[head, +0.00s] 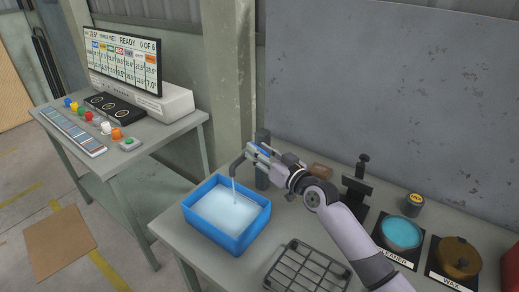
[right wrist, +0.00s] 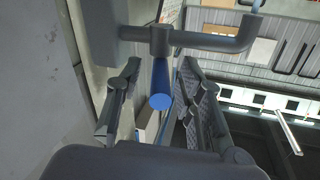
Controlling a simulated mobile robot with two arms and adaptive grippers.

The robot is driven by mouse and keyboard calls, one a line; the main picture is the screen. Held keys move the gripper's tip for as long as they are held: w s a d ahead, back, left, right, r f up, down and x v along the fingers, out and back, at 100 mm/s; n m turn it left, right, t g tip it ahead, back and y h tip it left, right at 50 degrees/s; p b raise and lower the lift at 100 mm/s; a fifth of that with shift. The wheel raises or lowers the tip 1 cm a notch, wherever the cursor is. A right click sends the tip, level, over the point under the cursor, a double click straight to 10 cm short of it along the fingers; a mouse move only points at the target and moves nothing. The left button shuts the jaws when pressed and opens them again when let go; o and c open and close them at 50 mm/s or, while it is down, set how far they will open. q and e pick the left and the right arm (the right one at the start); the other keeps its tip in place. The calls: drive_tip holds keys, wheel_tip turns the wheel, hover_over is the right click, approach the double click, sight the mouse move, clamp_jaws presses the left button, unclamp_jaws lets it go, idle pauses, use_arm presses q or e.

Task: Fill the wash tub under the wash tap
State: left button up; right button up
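The blue wash tub (head: 240,243) stands on the grey bench, holding pale water (head: 222,208) across its inside. The dark wash tap (head: 262,178) stands behind the tub. A thin water stream (head: 233,188) runs from its spout into the tub. My right gripper (head: 256,151) is at the top of the tap. In the right wrist view, the tap's blue handle (right wrist: 161,85) lies between the two spread fingers, with gaps visible at both sides. The tap's dark spout (right wrist: 215,42) shows above it. My left gripper is not in view.
A wire rack (head: 307,268) lies right of the tub. A black stand (head: 357,185), a cleaner dish (head: 402,233) and a wax pot (head: 459,255) are farther right. A second table (head: 165,132) at left holds a screen (head: 122,62) and coloured pegs.

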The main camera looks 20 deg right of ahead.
drive_tip(key=shift+w+a, duration=0.1)
drive_tip(key=shift+w, duration=0.1)
drive_tip(key=shift+c, duration=0.6)
clamp_jaws()
